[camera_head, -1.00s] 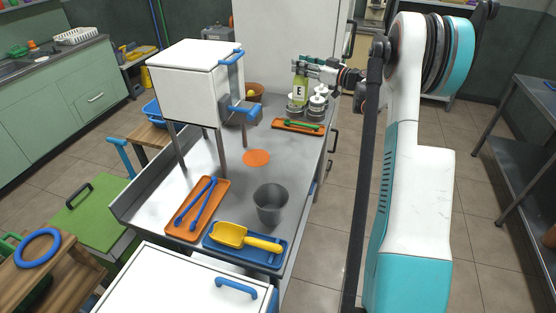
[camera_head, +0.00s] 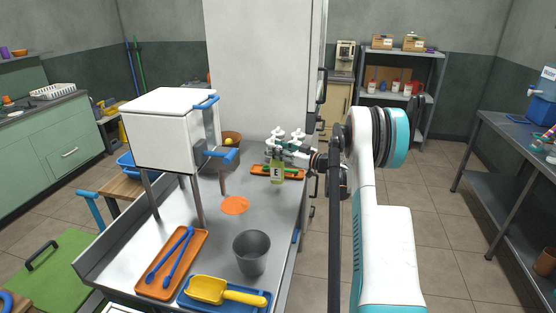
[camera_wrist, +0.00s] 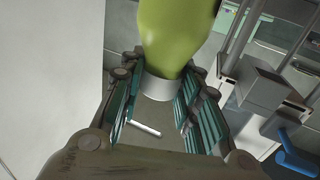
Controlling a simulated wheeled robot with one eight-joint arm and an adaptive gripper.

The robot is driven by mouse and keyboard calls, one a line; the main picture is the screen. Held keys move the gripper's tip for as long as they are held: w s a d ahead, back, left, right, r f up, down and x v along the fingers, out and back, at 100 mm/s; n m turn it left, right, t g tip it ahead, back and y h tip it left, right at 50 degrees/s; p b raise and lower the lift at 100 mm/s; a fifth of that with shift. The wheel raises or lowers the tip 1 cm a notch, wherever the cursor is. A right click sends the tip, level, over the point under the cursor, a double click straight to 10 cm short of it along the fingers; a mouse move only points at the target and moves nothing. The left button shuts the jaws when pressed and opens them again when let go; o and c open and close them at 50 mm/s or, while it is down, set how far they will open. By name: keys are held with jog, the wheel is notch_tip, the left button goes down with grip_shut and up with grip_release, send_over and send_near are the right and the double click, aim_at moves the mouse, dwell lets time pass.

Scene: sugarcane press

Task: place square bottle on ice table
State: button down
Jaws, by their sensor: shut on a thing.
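The square bottle (camera_head: 277,174) is yellow-green with a pale label marked "E". My gripper (camera_head: 287,152) is shut on its upper part and holds it about upright at the far right part of the metal ice table (camera_head: 211,246). In the head view the bottle overlaps the orange tray with green tongs; I cannot tell whether its base touches the table. In the wrist view the green bottle body (camera_wrist: 178,35) shows between the teal-padded fingers (camera_wrist: 160,105). A flat orange disc (camera_head: 235,205) lies bare on the tabletop, nearer and left of the bottle.
A white ice box (camera_head: 160,130) on legs with blue handles stands at the table's left. A grey bucket (camera_head: 251,254), a blue tray with a yellow scoop (camera_head: 222,291) and an orange tray (camera_head: 154,288) with blue tongs lie nearer.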

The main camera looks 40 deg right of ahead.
jog(key=shift+f+b, duration=0.4)
jog(key=shift+f, duration=1.2)
jog(key=shift+f, duration=0.2)
jog(key=c, duration=1.2)
grip_release()
jog(key=shift+r, duration=0.1)
jog(key=shift+r, duration=0.15)
jog(key=p+v, duration=0.3)
jog(key=v, duration=0.9)
